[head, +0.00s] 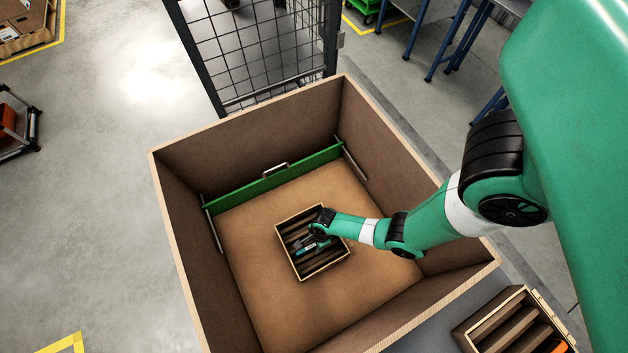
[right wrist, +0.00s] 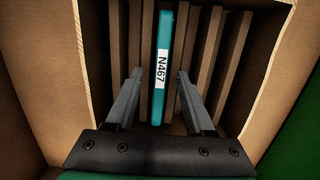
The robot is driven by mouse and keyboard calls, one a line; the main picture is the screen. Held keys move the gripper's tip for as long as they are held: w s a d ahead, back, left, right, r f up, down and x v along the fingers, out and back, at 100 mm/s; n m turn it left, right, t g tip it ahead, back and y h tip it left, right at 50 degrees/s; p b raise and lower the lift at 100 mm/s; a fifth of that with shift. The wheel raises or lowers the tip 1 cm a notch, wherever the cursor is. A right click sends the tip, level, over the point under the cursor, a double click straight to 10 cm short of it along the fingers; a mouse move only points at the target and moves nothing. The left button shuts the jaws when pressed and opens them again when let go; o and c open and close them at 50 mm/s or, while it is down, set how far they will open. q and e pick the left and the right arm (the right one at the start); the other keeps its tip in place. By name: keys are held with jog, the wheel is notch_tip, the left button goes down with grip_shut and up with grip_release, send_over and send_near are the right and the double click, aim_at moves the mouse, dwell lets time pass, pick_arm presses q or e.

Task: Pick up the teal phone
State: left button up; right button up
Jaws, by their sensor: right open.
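The teal phone (right wrist: 164,60) stands on edge in a slot of a small slatted carton (right wrist: 262,75), with a white label reading N467 facing my right wrist camera. My right gripper (right wrist: 159,76) is open, with one finger on each side of the phone's line; I cannot tell whether either finger touches it. In the head view the small carton (head: 329,265) sits on the floor of a large brown bin, and my right gripper (head: 312,242) reaches into it from the right. My left gripper is not in view.
The large bin (head: 235,130) has high walls around the small carton, with bare floor on all sides of it. A green bar (head: 240,189) with a handle runs along its back wall. Another slatted carton (head: 490,310) with an orange item stands outside at lower right.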

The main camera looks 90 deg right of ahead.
jog(key=shift+r, duration=0.1)
grip_shut()
dwell(0.3)
